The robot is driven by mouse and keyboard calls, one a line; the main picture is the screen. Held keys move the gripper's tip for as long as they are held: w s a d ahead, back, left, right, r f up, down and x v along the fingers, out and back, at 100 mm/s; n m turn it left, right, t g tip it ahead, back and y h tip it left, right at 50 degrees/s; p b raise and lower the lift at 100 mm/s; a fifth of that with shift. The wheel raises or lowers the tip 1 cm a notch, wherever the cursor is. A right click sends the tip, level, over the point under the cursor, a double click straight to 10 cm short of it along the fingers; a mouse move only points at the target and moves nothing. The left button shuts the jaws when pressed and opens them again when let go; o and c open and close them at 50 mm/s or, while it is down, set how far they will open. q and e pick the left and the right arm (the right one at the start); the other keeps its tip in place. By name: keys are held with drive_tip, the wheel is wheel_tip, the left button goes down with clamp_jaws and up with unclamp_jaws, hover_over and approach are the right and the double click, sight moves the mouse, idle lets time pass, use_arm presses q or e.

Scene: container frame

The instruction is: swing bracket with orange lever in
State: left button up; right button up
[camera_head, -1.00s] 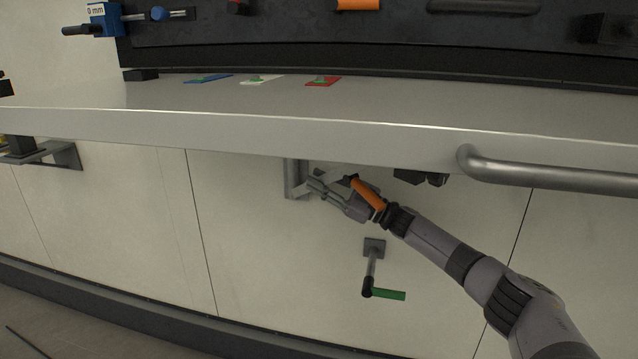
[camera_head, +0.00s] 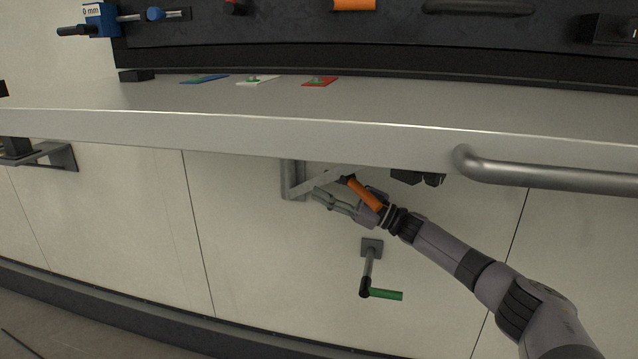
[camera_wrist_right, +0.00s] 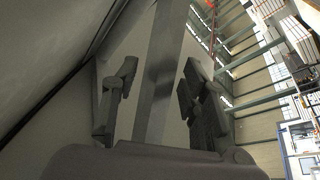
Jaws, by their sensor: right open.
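The grey bracket (camera_head: 318,184) sits under the worktop. Its upright plate is on the wall, and its arm slants out to the right. The orange lever (camera_head: 363,193) hangs at the arm's outer end, slanting down to the right. My right gripper (camera_head: 322,196) is just below the bracket arm, its fingers pointing left; the lever overlaps its hand in the picture. In the right wrist view the gripper (camera_wrist_right: 158,95) is open, with a grey bar (camera_wrist_right: 158,60), apparently the bracket arm, showing between its fingers. I cannot tell whether they touch. My left gripper is not seen.
The worktop (camera_head: 260,130) is close above the bracket. A grey rail handle (camera_head: 540,174) is at right. Another bracket (camera_head: 50,155) is at far left. The wall left of the gripper is clear.

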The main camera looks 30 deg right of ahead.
drive_tip(key=v, duration=0.9)
drive_tip(key=shift+d, duration=0.1)
